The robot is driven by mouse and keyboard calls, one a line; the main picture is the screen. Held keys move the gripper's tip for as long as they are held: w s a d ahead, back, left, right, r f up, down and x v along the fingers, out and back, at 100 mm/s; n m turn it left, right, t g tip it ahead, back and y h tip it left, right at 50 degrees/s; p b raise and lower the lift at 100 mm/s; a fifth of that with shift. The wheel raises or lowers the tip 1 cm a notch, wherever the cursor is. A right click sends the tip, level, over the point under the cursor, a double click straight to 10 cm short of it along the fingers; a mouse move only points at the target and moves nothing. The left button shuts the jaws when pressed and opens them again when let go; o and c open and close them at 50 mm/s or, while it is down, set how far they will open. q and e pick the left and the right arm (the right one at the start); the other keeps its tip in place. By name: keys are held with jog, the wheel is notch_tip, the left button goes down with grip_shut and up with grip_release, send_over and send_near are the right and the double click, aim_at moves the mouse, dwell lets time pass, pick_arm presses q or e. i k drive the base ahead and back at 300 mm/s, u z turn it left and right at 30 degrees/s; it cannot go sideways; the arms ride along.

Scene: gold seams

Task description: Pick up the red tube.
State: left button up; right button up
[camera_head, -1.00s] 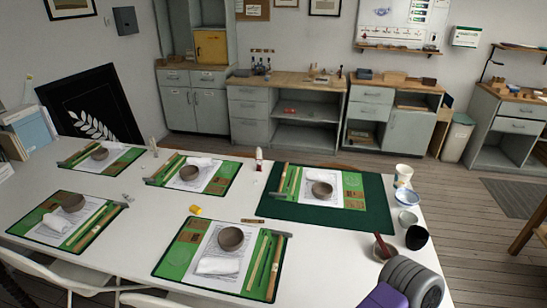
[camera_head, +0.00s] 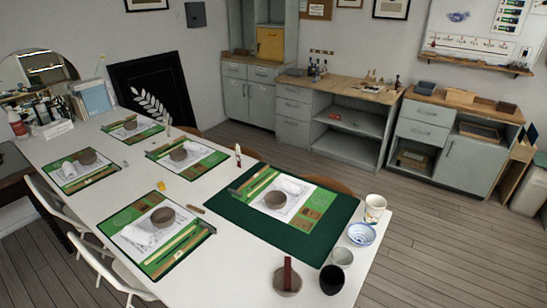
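A small upright tube (camera_head: 238,155), white with red on it, stands on the white table (camera_head: 205,242) just behind the dark green mat. It is the closest match to a red tube, but it is too small to be sure. A dark red stick-like piece (camera_head: 287,272) stands in a grey-brown bowl (camera_head: 287,284) near the table's front edge. Neither of my grippers is in view.
Several green mats hold bowls, cloths and tools. The dark green mat (camera_head: 322,243) lies near the right edge. Cups and bowls, including a black cup (camera_head: 332,280), line that edge. White chairs (camera_head: 95,258) stand at left. Open floor (camera_head: 455,250) lies right.

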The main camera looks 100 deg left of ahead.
aim_at(238, 157)
jog(key=i, duration=1.25)
jog(key=u, duration=2.5)
jog(key=i, duration=4.9)
jog(key=u, duration=2.65)
jog(key=i, duration=1.8)
